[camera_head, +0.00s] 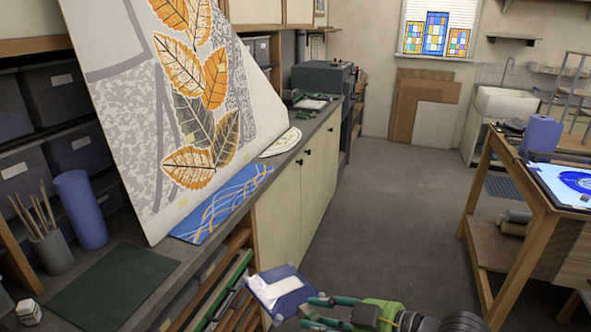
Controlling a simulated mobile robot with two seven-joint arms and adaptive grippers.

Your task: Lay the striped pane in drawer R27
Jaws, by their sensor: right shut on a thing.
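My right gripper (310,311) comes in at the bottom, right of centre, with green fingers. It is shut on the edge of a small flat blue and white piece (279,291), held in front of the counter's open shelves. I cannot tell what this piece is, and no stripes show on it. A blue pane (222,203) with pale and orange wavy lines lies on the counter at the foot of a large leaf-patterned panel. No drawer marked R27 can be read. My left gripper is out of view.
The large leaning panel (135,95) stands on the long counter (150,262). A dark green mat (112,287), a blue cylinder (80,209) and a brush pot (52,251) are at left. A wooden table (545,205) stands at right. The floor (385,210) between is clear.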

